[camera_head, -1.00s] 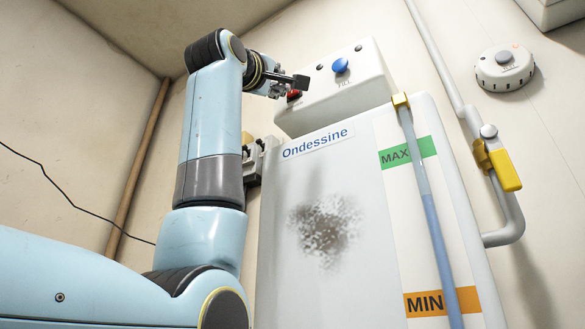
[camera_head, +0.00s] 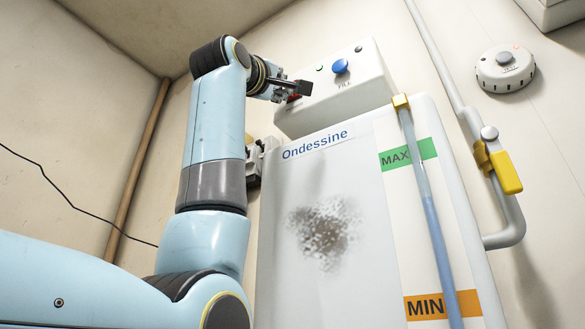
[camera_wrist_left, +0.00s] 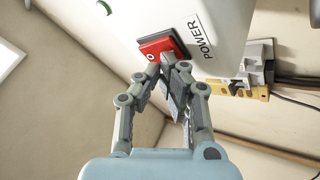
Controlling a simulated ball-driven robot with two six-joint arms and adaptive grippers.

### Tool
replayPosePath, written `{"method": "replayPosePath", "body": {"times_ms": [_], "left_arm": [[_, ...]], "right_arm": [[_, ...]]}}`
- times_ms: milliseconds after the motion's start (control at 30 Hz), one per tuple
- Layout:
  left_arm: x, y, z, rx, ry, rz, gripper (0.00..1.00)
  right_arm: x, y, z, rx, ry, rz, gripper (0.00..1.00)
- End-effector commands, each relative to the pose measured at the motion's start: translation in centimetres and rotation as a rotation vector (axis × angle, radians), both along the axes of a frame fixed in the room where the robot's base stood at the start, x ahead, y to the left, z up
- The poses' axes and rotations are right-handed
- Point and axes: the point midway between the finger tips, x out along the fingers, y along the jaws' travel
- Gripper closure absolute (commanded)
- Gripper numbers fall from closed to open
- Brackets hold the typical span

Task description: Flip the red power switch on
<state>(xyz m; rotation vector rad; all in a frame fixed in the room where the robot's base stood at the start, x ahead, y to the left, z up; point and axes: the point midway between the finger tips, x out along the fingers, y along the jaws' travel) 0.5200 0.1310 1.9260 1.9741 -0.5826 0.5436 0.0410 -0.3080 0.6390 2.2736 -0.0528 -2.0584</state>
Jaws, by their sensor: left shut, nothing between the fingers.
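The red power switch (camera_wrist_left: 157,48) sits in a black frame beside the POWER label on a white control box (camera_head: 350,92). A white circle mark shows on its near part in the left wrist view. My left gripper (camera_wrist_left: 172,62) is shut and empty, its fingertips at the switch and covering part of it; they seem to touch it. In the head view my left gripper (camera_head: 303,88) hides most of the switch (camera_head: 293,98). A small indicator lamp (camera_head: 320,67) on the box glows green. My right gripper is not in view.
A blue FILL button (camera_head: 340,66) is on the same box. Below is the white Ondessine tank (camera_head: 290,230) with a sight tube (camera_head: 428,205). A yellow-handled valve (camera_head: 505,172) and a round wall device (camera_head: 505,69) are at right. A socket with cables (camera_wrist_left: 255,70) is beside the box.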

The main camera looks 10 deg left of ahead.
Motion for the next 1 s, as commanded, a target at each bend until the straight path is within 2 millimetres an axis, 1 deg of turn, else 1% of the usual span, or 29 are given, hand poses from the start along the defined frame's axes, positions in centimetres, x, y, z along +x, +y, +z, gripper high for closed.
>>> {"method": "replayPosePath", "body": {"times_ms": [167,800,1000], "left_arm": [[-0.9,0.3,0.0,-0.001,-0.004,0.0,1.0],[-6.1,2.2,0.0,0.0,-0.004,0.001,1.0],[-6.7,2.4,0.0,0.0,-0.001,0.0,1.0]], "right_arm": [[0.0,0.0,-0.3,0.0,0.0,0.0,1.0],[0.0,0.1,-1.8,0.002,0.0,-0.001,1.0],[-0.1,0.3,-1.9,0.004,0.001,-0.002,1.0]]}}
